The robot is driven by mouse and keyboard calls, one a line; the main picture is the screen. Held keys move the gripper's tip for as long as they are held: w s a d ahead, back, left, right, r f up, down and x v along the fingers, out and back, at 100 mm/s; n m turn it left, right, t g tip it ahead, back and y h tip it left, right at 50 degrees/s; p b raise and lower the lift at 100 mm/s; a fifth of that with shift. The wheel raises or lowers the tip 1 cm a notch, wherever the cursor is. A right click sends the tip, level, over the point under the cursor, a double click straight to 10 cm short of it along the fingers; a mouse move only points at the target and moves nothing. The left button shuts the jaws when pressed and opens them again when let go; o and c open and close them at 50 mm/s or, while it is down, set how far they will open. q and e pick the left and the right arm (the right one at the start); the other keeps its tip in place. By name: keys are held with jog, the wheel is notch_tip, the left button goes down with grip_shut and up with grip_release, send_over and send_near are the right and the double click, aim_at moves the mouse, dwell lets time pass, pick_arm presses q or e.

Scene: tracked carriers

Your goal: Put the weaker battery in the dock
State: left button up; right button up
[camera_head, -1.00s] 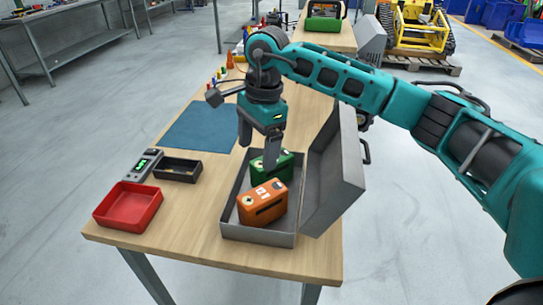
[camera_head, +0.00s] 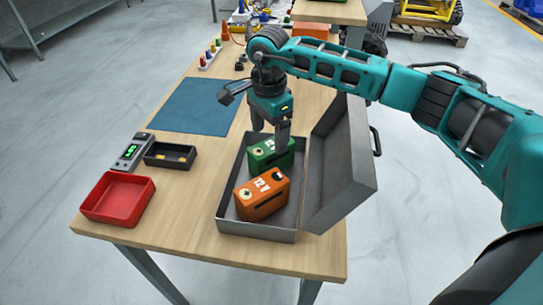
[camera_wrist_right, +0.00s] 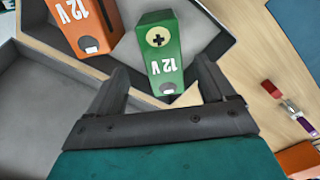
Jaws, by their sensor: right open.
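An orange 12 V battery (camera_head: 262,197) and a green battery (camera_head: 270,153) stand side by side in an open grey metal case (camera_head: 257,233). Both also show in the right wrist view, the orange one (camera_wrist_right: 80,22) at upper left and the green one (camera_wrist_right: 160,50) near the middle. My right gripper (camera_head: 270,138) is open above the green battery; in the wrist view its fingers (camera_wrist_right: 165,80) lie either side of that battery's near end. I cannot tell whether they touch it. A small black open box (camera_head: 170,164), perhaps the dock, sits left of the case. My left gripper is out of view.
A tester with a lit green display (camera_head: 131,151) lies beside the black box. A red tray (camera_head: 107,213) stands at the front left. A blue mat (camera_head: 195,105) lies farther back. The case's raised lid (camera_head: 345,165) stands on its right side.

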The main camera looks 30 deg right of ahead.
aim_at(271, 144)
jog(key=f, duration=0.5)
jog(key=shift+w+d+f, duration=0.1)
jog(key=shift+w+d, duration=0.15)
jog(key=shift+d, duration=0.15)
jog(key=shift+c, duration=0.2)
grip_shut()
jog(key=shift+w+r, duration=0.1)
jog(key=shift+r, duration=0.1)
